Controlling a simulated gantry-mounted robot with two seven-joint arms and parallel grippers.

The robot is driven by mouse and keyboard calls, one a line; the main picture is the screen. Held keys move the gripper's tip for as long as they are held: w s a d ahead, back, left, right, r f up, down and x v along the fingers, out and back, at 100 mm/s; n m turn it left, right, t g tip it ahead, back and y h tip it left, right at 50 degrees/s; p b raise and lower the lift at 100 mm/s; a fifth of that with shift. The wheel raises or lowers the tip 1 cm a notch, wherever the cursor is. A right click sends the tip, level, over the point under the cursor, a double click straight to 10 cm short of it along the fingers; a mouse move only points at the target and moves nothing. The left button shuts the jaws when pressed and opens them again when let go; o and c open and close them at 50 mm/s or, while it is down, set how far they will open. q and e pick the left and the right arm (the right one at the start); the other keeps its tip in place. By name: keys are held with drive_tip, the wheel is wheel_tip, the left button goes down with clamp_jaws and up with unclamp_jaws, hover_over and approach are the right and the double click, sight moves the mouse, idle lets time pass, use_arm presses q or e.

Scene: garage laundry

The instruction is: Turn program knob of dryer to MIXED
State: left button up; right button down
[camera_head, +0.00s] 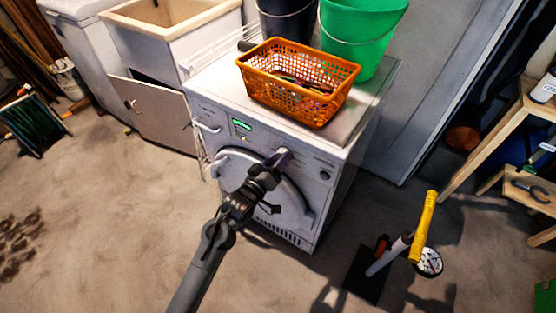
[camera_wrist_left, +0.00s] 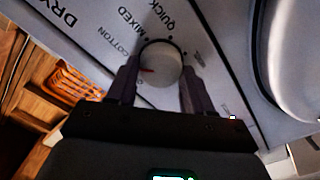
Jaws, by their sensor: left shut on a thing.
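The dryer (camera_head: 330,185) is a white front-loader with a lit green display (camera_head: 241,125). Its round white program knob (camera_wrist_left: 163,75) shows in the left wrist view, with a red mark on its left side. The mark points left, near the COTTON label (camera_wrist_left: 118,50) rather than the MIXED label (camera_wrist_left: 130,22). The QUICK label (camera_wrist_left: 166,18) is farther round. My left gripper (camera_wrist_left: 159,62) has one dark finger on each side of the knob and is shut on it. In the head view my left gripper (camera_head: 279,157) mostly hides the knob. The right gripper is not in view.
An orange basket (camera_head: 298,82), a green bucket (camera_head: 362,38) and a dark bucket (camera_head: 286,20) stand on the dryer. A sink cabinet (camera_head: 155,112) is to the left. A yellow-handled pump (camera_head: 424,225) stands on the floor at right. Floor in front is mostly clear.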

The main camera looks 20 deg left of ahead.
use_arm(q)
drive_tip(key=shift+r+m+p, duration=0.2)
drive_tip(key=shift+m+p, duration=0.4)
drive_tip(key=shift+p, duration=0.4)
drive_tip(key=shift+d+f+m+p, duration=0.1)
drive_tip(key=shift+d+m+p, duration=0.05)
drive_tip(key=shift+m+p, duration=3.85)
drive_tip(key=shift+m, duration=0.4)
drive_tip(key=o, duration=1)
drive_tip(key=shift+s, duration=0.1)
